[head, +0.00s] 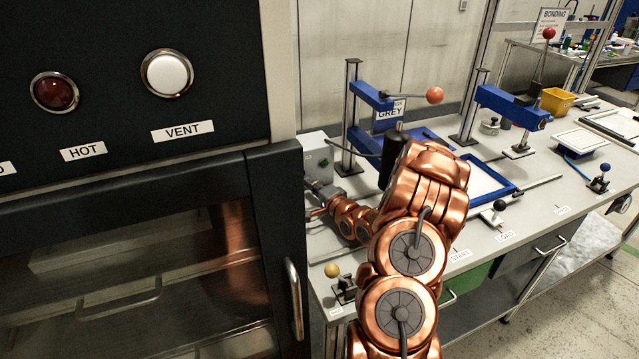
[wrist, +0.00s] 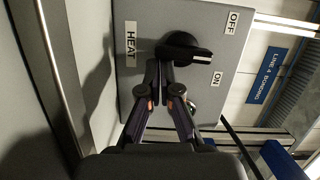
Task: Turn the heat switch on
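The heat switch is a black rotary knob (wrist: 185,47) on a grey box face labelled HEAT, OFF and ON in the wrist view. Its handle with a pale line points to the right, between the OFF label (wrist: 232,22) and the ON label (wrist: 216,79). My gripper (wrist: 160,68) has its two fingertips close together, just below and left of the knob. The tips look empty; whether they touch the knob is unclear. In the head view the grey switch box (head: 317,163) stands beside the dark cabinet, and my arm reaches to its front; the knob is not clear there.
The dark oven cabinet (head: 130,220) with its door handle (head: 294,298) stands close at the left.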

